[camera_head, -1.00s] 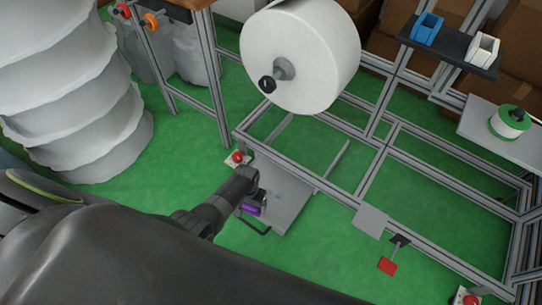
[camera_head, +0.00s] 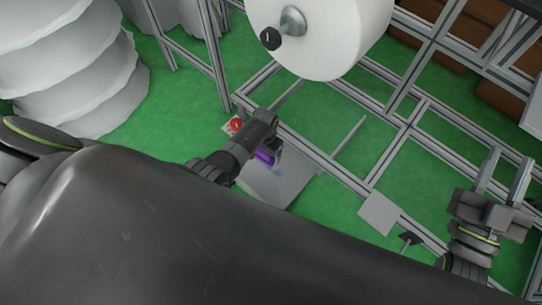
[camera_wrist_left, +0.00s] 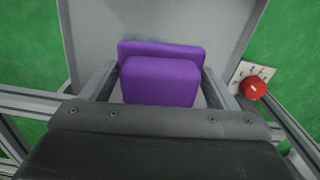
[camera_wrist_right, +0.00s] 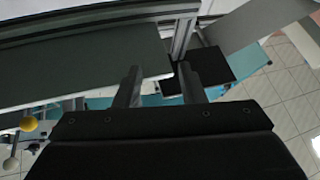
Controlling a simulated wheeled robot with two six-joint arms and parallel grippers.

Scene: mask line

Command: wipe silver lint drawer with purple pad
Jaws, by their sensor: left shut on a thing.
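The purple pad (camera_wrist_left: 160,82) is held between the fingers of my left gripper (camera_wrist_left: 157,90). In the head view the pad (camera_head: 264,157) shows below my left gripper (camera_head: 270,150), which partly hides it. The silver lint drawer (camera_head: 285,183) is pulled out on the near side of the frame, and the pad is over its far part. The drawer (camera_wrist_left: 150,18) surrounds the pad in the left wrist view; I cannot tell whether they touch. My right gripper (camera_head: 506,168) is raised at the right with its fingers apart and empty, also in the right wrist view (camera_wrist_right: 160,85).
Aluminium rails (camera_head: 322,165) run along the machine. A large white roll (camera_head: 335,35) hangs above. A grey plate (camera_head: 379,213) is right of the drawer. Green floor lies between.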

